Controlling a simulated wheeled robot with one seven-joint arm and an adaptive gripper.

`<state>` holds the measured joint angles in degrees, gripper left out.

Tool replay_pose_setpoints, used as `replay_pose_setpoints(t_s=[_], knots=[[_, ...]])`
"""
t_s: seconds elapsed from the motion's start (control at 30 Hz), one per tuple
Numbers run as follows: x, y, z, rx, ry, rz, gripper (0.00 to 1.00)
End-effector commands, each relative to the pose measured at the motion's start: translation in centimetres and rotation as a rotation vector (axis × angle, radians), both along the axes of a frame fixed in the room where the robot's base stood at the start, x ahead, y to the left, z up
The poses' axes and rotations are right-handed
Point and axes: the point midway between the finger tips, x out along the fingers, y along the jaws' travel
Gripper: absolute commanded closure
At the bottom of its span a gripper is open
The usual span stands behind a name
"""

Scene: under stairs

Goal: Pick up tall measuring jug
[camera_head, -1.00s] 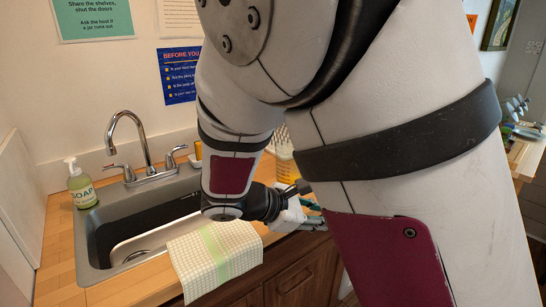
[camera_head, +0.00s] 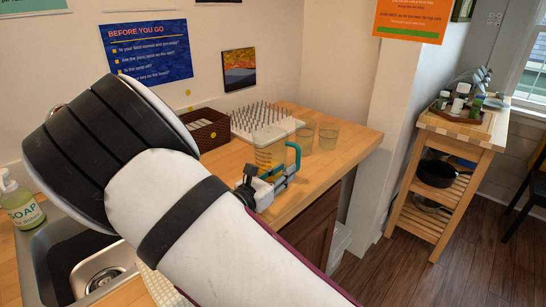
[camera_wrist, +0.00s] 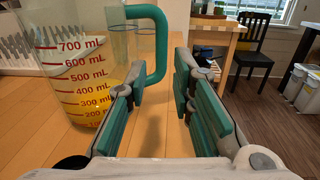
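The tall measuring jug (camera_head: 268,148) stands on the wooden counter, clear with yellow liquid low inside and a teal handle. In the wrist view, the jug (camera_wrist: 70,65) fills the left side, with red mL marks, and its handle (camera_wrist: 160,45) points right. My gripper (camera_wrist: 163,75) is open and empty, its two green-padded fingers apart. The handle's lower end appears by the left fingertip, in line with the gap; I cannot tell whether they touch. In the head view, my gripper (camera_head: 283,182) is beside the jug at the counter's front edge, partly hidden by my arm.
Two clear glasses (camera_head: 317,137) stand right of the jug. A white spiked drying rack (camera_head: 262,119) and a brown basket (camera_head: 208,132) are behind it. The sink (camera_head: 62,250) and soap bottle (camera_head: 20,203) are left. A wooden cart (camera_head: 455,140) stands right, with open floor before it.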

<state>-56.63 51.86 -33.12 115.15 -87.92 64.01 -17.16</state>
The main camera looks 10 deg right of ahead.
Motion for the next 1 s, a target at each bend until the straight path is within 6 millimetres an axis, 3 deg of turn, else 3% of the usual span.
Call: replay_pose_setpoints(t_s=[0.37, 0.63, 0.9, 0.93, 1.0], knots=[[1.8, -2.2, 0.1, 0.000, -0.001, -0.001, 0.78], [4.1, -5.1, 0.1, -0.001, -0.001, -0.002, 0.78], [4.5, -5.5, 0.1, 0.001, 0.000, 0.000, 0.78], [4.5, -5.5, 0.1, 0.001, 0.000, 0.000, 0.80], [4.5, -5.5, 0.1, 0.001, 0.000, 0.000, 0.96]])
